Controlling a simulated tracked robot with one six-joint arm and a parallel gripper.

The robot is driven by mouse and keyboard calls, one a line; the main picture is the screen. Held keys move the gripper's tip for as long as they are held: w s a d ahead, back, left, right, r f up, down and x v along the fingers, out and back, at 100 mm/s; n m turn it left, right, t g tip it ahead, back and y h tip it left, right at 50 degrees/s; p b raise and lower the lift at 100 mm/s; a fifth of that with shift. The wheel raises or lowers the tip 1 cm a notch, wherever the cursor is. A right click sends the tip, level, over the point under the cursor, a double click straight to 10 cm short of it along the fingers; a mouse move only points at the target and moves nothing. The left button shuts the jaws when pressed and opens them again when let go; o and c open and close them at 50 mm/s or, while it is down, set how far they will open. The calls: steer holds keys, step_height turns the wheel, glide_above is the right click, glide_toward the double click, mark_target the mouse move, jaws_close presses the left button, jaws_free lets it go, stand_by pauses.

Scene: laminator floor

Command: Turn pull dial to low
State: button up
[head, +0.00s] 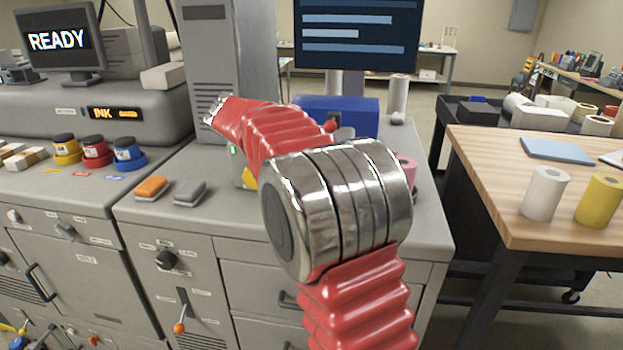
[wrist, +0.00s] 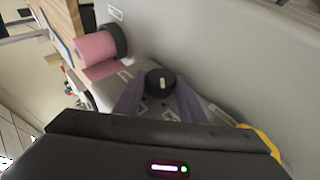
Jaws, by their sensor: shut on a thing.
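In the wrist view, a round black dial (wrist: 160,83) with a short white pointer mark sits on a grey panel. The mark stands about upright in the picture. Small white labels lie around the dial, too small to read, so I cannot tell which is low. My gripper (wrist: 160,88) has its two purple fingers on either side of the dial and is shut on it. In the head view, my red arm and its metal joint cover the middle, and neither my gripper nor this dial can be made out.
A pink roll (wrist: 97,45) with a black end stands near the dial, also partly visible in the head view (head: 405,168). A blue box (head: 350,108) is behind my arm. Orange (head: 151,187) and grey blocks (head: 190,191) lie on the counter. A wooden table (head: 505,190) stands right.

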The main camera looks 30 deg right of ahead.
steer(key=shift+w+a+f+g+h, duration=0.2)
steer(key=shift+g+h, duration=0.3)
steer(key=shift+h, duration=0.4)
steer(key=shift+n, duration=0.3)
steer(key=o, duration=1.1)
steer(key=shift+c, duration=0.2)
steer(key=v, duration=1.3)
steer(key=shift+a+r, duration=0.15)
steer(key=shift+a, duration=0.2)
